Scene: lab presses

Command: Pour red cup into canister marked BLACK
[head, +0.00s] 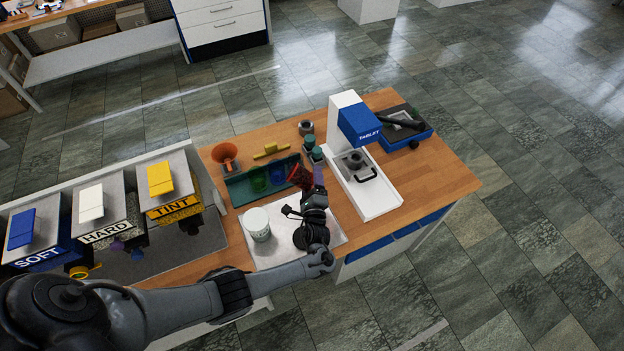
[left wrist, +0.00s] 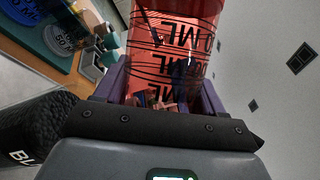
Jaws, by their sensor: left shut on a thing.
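The red cup (head: 299,177) is held by my left gripper (head: 314,186) above the near side of the green rack. In the left wrist view the red cup (left wrist: 175,45) is see-through, with black ML marks that read upside down, between the purple fingers (left wrist: 165,92). It looks tilted in the head view; I cannot tell what it contains. A dark textured shape (left wrist: 28,140) with white letters starting "BL" is cut off at the lower left of the wrist view; I cannot tell whether it is the canister. No BLACK label is readable in the head view. My right gripper is not visible.
A white tub (head: 257,224) stands on a pale mat (head: 268,254). The green rack (head: 240,192) holds green and blue cups. Small green-lidded jars (head: 310,143) stand behind the gripper. The TABLET press (head: 358,127) is right; SOFT, HARD and TINT dispensers (head: 170,207) are left.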

